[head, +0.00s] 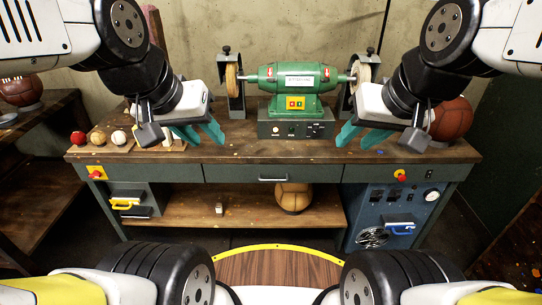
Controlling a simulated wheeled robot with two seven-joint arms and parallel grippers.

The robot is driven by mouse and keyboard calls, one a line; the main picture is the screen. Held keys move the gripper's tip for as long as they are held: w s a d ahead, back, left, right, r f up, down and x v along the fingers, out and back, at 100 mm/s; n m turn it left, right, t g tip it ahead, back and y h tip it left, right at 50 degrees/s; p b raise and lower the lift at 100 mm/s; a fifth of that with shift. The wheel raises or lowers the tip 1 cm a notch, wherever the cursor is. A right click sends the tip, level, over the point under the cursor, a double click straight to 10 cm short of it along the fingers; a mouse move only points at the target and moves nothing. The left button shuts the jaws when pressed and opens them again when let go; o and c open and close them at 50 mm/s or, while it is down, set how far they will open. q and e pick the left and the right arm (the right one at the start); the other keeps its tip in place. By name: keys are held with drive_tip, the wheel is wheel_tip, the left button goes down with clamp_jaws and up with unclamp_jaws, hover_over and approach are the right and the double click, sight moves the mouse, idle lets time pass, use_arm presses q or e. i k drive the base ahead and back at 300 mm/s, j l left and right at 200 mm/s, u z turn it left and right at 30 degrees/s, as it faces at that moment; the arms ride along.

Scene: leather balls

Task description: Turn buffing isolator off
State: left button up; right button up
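The green buffing machine (293,80) stands at the back middle of the workbench, with a buffing wheel at each end. Its front has a yellow plate with red buttons (295,103). A dark control box (296,129) sits below it. A red knob on a yellow plate (97,173) is on the bench's left front, and another red and yellow knob (400,175) is on the right front. No readable label shows which is the buffing isolator. My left gripper (201,135) is open and empty above the bench's left half. My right gripper (360,138) is open and empty above the right half.
Small balls (98,138) sit on a board at the bench's left. A brown leather ball (452,119) is at the right end, partly hidden by my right arm. Another ball (293,197) lies on the lower shelf. A blue unit (382,225) stands below right. The bench's middle front is clear.

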sight(96, 174)
drive_tip(key=u, duration=1.65)
drive_tip(key=z, duration=1.55)
drive_tip(key=u, duration=1.45)
drive_tip(key=i+l+u, duration=0.15)
drive_tip(key=i+u, duration=0.3)
drive_tip(key=i+l+u, duration=0.3)
drive_tip(key=u, duration=0.2)
drive_tip(key=i, duration=0.1)
